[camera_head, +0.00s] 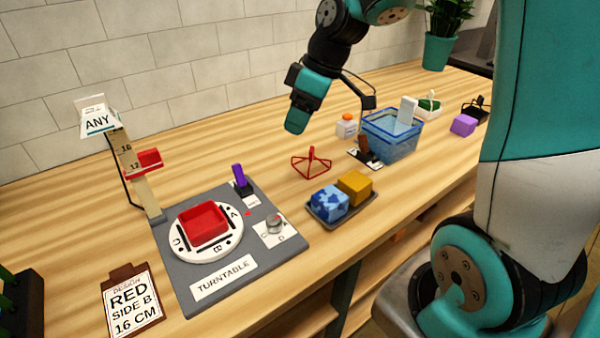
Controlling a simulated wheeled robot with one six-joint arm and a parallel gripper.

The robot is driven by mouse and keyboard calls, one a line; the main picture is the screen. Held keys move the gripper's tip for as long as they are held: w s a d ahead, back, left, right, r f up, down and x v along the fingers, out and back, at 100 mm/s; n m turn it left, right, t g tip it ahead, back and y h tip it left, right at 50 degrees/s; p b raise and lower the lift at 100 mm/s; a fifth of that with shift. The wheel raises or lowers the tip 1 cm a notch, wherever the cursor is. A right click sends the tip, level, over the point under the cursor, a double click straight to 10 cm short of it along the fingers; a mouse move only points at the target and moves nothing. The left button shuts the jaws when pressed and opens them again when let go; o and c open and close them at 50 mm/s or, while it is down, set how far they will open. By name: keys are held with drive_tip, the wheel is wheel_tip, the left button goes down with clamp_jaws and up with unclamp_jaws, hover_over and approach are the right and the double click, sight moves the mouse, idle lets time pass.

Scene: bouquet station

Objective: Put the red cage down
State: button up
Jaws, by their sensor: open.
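The red cage (311,164) is a small triangular wire frame with an upright red stem. It stands on the wooden bench (270,150) behind the blue and yellow blocks. My gripper (296,126) is above the cage and a little to its left in the picture. It is open and empty, and a gap shows between it and the cage. One finger side faces the camera, so the far finger is hidden.
The turntable (283,249) with a red tray (203,224) is at left front. A dark tray (348,214) holds a blue block (329,201) and a yellow block (355,185). A blue basket (393,145) and white bottle (346,127) stand to the right. Bare bench surrounds the cage.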

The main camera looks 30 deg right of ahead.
drive_tip(key=s+a+r+m+g, duration=0.1)
drive_tip(key=s+a, duration=0.6)
drive_tip(key=s, duration=0.3)
drive_tip(key=s+a+r+g, duration=0.1)
drive_tip(key=s+a, duration=0.7)
drive_tip(key=s, duration=0.2)
drive_tip(key=shift+s+a+r+m, duration=0.15)
drive_tip(key=shift+s+r+m, duration=0.2)
drive_tip(key=shift+m, duration=0.05)
